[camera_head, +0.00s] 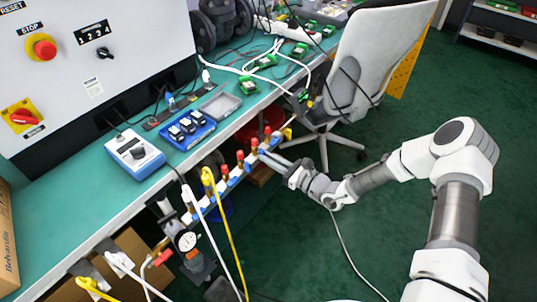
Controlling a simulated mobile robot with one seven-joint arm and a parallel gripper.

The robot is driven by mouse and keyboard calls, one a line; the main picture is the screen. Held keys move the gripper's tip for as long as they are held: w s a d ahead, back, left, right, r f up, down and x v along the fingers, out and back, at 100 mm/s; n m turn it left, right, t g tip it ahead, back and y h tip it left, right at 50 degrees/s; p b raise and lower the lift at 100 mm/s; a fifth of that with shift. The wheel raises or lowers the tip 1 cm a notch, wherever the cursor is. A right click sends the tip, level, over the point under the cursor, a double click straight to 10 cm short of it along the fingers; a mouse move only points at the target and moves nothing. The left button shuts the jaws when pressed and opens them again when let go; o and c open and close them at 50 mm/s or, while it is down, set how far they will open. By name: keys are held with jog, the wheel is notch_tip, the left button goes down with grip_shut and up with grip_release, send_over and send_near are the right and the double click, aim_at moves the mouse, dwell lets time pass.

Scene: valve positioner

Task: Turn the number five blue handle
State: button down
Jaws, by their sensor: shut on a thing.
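A manifold (207,200) with a row of several valves runs along the front edge of the workbench. Its valves have red tops and small blue handles. My gripper (266,153) reaches in from the right to the manifold's far end. It is shut on the blue handle (275,141) there, beside the last red-topped valve (267,133). The fingertips partly hide the handle, so its exact angle is hard to tell. No handle numbers are readable.
The green workbench (70,213) carries a blue-white meter (134,154) and a blue tray (187,130). A yellow hose (228,235), white hoses and a pressure gauge (187,241) are at the near end. An office chair (352,75) stands behind my gripper. Green floor at right is mostly clear.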

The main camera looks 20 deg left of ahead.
jog(key=shift+m, duration=0.3)
jog(key=c, duration=0.9)
grip_release()
jog(key=shift+d, duration=0.15)
jog(key=p+v, duration=0.2)
jog(key=v, duration=1.5)
jog(key=shift+s+d+f+p, duration=0.1)
jog(key=shift+s+p, duration=0.05)
jog(key=shift+p, duration=0.25)
